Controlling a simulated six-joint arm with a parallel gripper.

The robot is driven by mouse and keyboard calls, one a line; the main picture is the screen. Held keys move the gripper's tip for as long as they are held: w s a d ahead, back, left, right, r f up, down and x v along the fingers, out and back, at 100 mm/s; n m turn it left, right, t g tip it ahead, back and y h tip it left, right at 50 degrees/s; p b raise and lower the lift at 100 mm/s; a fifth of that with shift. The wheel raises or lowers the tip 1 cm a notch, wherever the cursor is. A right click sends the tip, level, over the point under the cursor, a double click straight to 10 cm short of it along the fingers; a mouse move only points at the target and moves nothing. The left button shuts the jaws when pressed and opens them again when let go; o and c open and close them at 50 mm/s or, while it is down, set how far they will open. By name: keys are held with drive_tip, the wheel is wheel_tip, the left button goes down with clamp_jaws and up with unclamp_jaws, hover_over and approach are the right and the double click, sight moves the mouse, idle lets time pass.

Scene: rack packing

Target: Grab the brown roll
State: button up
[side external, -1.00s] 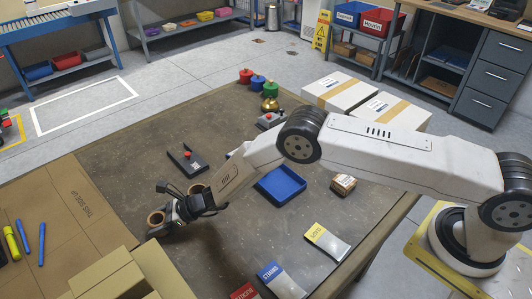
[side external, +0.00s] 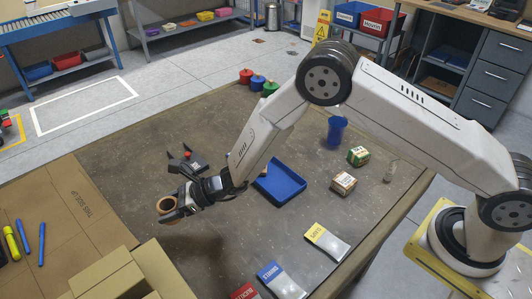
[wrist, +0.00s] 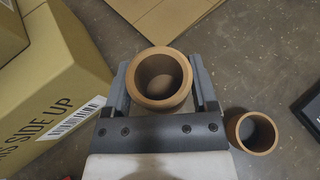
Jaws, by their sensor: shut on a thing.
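A brown roll (wrist: 158,99), a short hollow cardboard tube, is gripped between the two fingers of my gripper (wrist: 161,82) in the wrist view. In the side external view the roll (side external: 166,211) is at the tip of my gripper (side external: 172,206), held above the table. A second brown roll (wrist: 252,144) stands on the table to the right of my gripper in the wrist view, apart from it.
A blue tray (side external: 281,184) lies near mid-table. A black holder with a red part (side external: 187,163) is behind my gripper. Several packets (side external: 326,242) lie along the front. A blue cup (side external: 337,132) and small boxes (side external: 344,183) are at the right.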

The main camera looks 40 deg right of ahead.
drive_tip(key=s+d+r, duration=0.3)
drive_tip(key=s, duration=0.4)
drive_tip(key=shift+d+r, duration=0.25)
drive_tip(key=shift+d, duration=0.1)
idle(0.4)
